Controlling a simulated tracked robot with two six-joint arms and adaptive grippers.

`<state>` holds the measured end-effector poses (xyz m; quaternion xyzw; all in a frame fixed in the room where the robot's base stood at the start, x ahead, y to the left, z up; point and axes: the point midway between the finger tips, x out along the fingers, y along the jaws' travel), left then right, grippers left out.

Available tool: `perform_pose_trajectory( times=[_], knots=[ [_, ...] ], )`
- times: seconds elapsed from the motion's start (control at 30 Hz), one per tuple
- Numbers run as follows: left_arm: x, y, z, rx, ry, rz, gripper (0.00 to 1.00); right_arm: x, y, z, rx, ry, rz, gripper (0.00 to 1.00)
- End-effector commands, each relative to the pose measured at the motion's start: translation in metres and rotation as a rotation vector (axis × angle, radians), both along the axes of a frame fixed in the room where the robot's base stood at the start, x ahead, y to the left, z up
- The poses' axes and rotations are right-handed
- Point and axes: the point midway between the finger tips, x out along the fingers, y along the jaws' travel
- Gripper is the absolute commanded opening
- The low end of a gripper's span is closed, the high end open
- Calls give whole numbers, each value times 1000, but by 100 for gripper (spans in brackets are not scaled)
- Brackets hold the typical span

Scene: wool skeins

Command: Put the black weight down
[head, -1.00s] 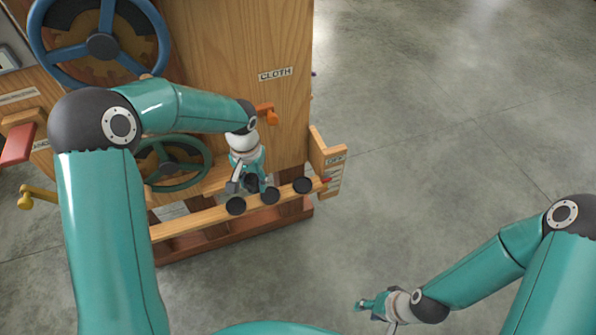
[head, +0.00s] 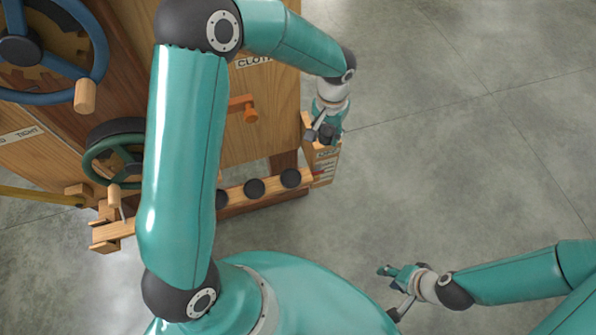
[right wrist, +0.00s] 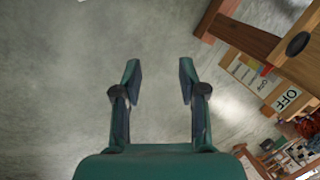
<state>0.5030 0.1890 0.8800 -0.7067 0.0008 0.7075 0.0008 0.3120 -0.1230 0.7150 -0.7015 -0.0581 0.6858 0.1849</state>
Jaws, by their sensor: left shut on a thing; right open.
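My left gripper (head: 322,130) is shut on a black weight (head: 327,133), a small dark cylinder. In the head view it appears over the top of a wooden box (head: 323,165) at the right end of a wooden rail (head: 236,196). I cannot tell whether the weight touches the box. Several other black weights, such as the rightmost one (head: 290,178), sit along the rail. My right gripper (head: 392,290) is open and empty, low at the right, away from the box. Its spread fingers (right wrist: 160,82) show in the right wrist view over bare floor.
A wooden cabinet with a CLOTH label (head: 254,62) stands behind the rail, with an orange handle (head: 250,112). A blue wheel (head: 22,48) and a green wheel (head: 112,160) are at left. An OFF label (right wrist: 287,98) shows in the right wrist view. Grey floor is clear at right.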

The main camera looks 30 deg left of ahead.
Motion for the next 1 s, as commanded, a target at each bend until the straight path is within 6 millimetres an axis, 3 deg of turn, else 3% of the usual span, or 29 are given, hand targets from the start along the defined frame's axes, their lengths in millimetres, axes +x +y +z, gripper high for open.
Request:
perform_pose_trajectory(
  times=[0.3,0.4,0.47,0.67,0.8,1.0],
  knots=[
    [-1,3,1,0,-1,8,0,0,0,0,0,0,0,42],
    [-1,3,0,1,-1,6,0,0,0,-2,0,0,0,58],
    [-1,5,-2,2,-2,0,0,0,0,-7,0,0,0,59],
    [-7,24,-9,8,-7,-60,0,0,0,-48,0,0,0,59],
    [-19,43,-11,11,-8,-137,0,0,0,-88,0,1,0,59],
    [-41,66,-8,6,-5,-244,0,0,0,-133,0,0,0,59]
  ],
)
